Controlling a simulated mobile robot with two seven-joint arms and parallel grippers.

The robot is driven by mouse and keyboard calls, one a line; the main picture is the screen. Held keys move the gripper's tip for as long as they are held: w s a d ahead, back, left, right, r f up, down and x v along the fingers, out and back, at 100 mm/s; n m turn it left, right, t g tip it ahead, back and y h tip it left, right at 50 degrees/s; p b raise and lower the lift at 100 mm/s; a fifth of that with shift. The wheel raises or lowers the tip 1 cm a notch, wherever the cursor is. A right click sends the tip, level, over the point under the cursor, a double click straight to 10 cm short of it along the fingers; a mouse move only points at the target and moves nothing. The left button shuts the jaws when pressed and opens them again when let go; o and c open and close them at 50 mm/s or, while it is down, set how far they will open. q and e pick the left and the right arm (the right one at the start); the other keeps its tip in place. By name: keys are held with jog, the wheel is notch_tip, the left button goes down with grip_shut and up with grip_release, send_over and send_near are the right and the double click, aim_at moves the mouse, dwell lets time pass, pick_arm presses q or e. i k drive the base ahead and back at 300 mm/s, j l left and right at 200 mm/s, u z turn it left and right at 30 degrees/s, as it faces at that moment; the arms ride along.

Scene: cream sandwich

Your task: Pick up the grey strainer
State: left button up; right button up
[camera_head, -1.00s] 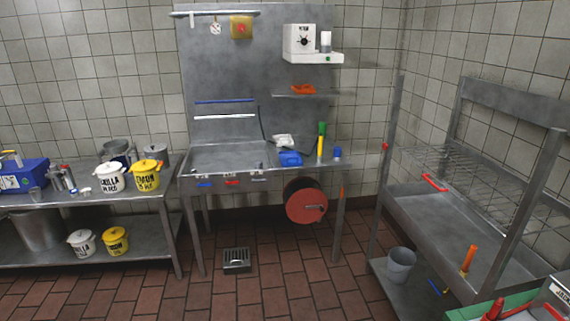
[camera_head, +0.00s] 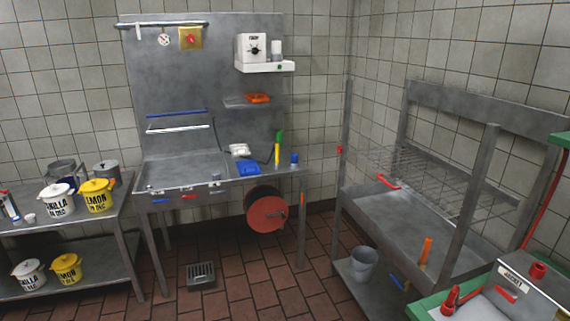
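A grey slotted piece (camera_head: 201,275) sits on the red-brown tile floor in front of the steel sink bench, left of the red hose reel. It looks like a strainer or drain grate with a dark slotted top, but I cannot tell for certain that it is the grey strainer. No other clear strainer shows. Neither of my grippers is in view.
The steel sink bench (camera_head: 172,170) stands behind it, with the red reel (camera_head: 266,211) below. Pots stand on the left table (camera_head: 118,210). A steel rack (camera_head: 365,205) with a grey bucket (camera_head: 363,263) stands right. A green-edged unit (camera_head: 430,306) is at front right.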

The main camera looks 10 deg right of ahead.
aim_at(216, 176)
jog(key=i+j, duration=0.2)
jog(key=i, duration=0.3)
jog(key=i+j+u, duration=0.1)
jog(key=i, duration=0.4)
jog(key=i+j, duration=0.25)
jog(key=i, duration=0.25)
jog(key=i+j+u, duration=0.1)
jog(key=i, duration=0.4)
